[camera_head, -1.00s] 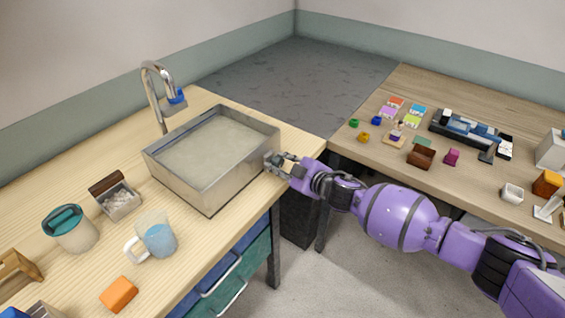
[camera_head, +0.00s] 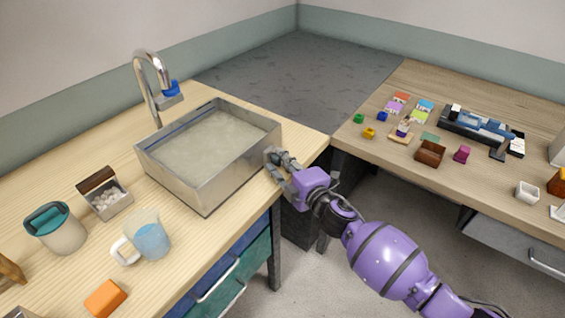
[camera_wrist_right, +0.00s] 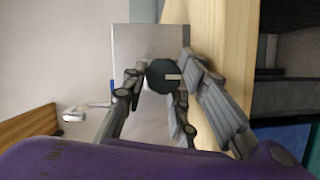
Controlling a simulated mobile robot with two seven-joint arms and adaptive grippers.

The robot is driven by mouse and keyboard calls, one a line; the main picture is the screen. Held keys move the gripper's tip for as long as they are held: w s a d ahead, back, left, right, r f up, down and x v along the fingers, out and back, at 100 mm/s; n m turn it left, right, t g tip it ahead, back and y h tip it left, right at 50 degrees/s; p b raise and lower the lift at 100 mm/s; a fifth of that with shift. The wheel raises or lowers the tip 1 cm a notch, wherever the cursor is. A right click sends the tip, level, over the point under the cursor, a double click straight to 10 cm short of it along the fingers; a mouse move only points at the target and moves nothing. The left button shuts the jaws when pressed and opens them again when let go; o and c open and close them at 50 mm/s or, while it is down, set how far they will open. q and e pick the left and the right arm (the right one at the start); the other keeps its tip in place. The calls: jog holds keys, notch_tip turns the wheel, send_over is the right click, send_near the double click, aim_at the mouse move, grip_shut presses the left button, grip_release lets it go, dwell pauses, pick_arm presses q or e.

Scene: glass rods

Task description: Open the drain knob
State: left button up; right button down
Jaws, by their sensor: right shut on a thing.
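The metal sink (camera_head: 180,184) stands on the light wooden counter and holds cloudy, greyish water. In the right wrist view, a round dark drain knob (camera_wrist_right: 157,79) with a pale bar mark sits against the sink's outer wall (camera_wrist_right: 143,42). The pale mark lies roughly level in that view. My right gripper (camera_head: 272,156) is at the sink's right-hand side. In the wrist view its fingers (camera_wrist_right: 160,84) are on either side of the knob, shut on it. The knob is hidden by the fingers in the head view. My left gripper is out of view.
A curved faucet (camera_head: 150,75) with a blue part stands behind the sink. A jug of blue liquid (camera_head: 151,240), an orange block (camera_head: 105,298), a lidded canister (camera_head: 58,234) and an open box (camera_head: 106,199) stand on the counter. The second table (camera_head: 480,180) at right holds small objects.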

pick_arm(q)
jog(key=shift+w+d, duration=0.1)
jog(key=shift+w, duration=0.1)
pick_arm(e)
jog(key=shift+w+r, duration=0.2)
jog(key=shift+r, duration=0.4)
jog(key=c, duration=1.7)
grip_release()
jog(key=shift+o, duration=0.8)
jog(key=shift+s, duration=0.1)
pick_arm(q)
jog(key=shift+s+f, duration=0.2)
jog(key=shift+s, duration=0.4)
pick_arm(e)
jog(key=shift+f, duration=0.3)
jog(key=shift+s, duration=0.1)
jog(key=shift+s+d+f, duration=0.1)
jog(key=shift+s, duration=0.1)
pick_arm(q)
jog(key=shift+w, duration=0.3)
pick_arm(e)
jog(key=v, duration=1.1)
jog(key=shift+s, duration=0.25)
